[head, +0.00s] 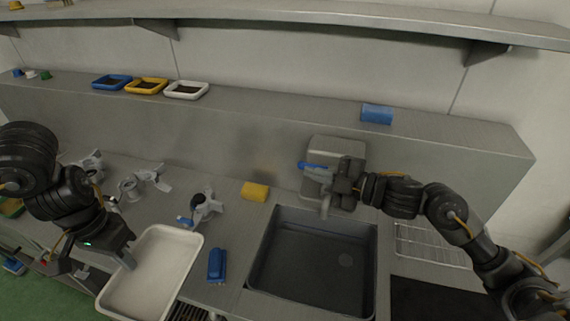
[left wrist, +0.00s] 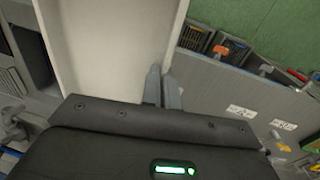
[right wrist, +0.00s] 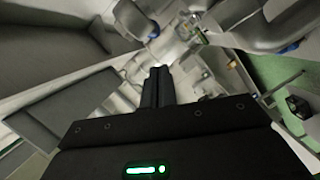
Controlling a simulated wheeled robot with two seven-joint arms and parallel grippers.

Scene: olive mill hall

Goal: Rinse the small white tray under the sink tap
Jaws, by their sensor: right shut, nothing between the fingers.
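A white tray (head: 150,275) lies on the counter left of the sink, its front part over the counter's edge. My left gripper (head: 125,260) is at its left wall. In the left wrist view its fingers (left wrist: 162,88) stand on either side of the tray wall (left wrist: 174,35), closed on it. The sink (head: 312,255) has a dark, empty-looking basin. The tap (head: 325,206) is at its back edge, with a blue lever (head: 312,165). My right gripper (head: 334,183) is shut and empty beside the tap; its fingers (right wrist: 157,88) are together. I cannot tell whether water runs.
A yellow sponge (head: 255,191) and a blue brush-like item (head: 217,265) lie between tray and sink. Grey metal parts (head: 203,207) stand behind the tray. A wire rack (head: 430,243) is right of the sink. The ledge holds small trays (head: 186,90) and a blue object (head: 377,113).

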